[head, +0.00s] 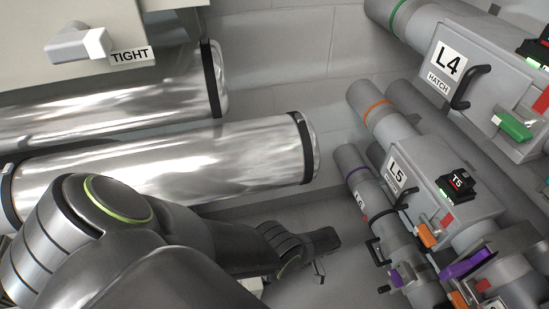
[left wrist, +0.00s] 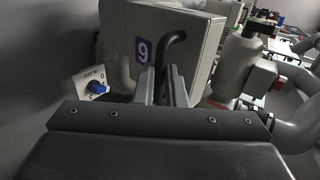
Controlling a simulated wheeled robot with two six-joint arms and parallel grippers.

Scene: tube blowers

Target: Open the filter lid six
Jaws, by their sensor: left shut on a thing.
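In the left wrist view a grey box (left wrist: 198,30) carries a purple label (left wrist: 143,50); its digit reads as 9 here, which may be a 6 seen upside down. A black bent handle (left wrist: 178,38) stands out from the box face. My left gripper (left wrist: 161,78) has its fingers on either side of the handle's lower end and is shut on it. In the head view my left gripper (head: 318,262) is at lower centre, over the floor; its fingers are small and the handle cannot be made out there. My right gripper is not in view.
A blue knob (left wrist: 98,87) on a white plate sits left of the box. Grey pipes with hatch L4 (head: 447,60) and hatch L5 (head: 396,170) run along the right. Shiny metal cylinders (head: 180,160) lie above my arm. Bare floor shows around the gripper.

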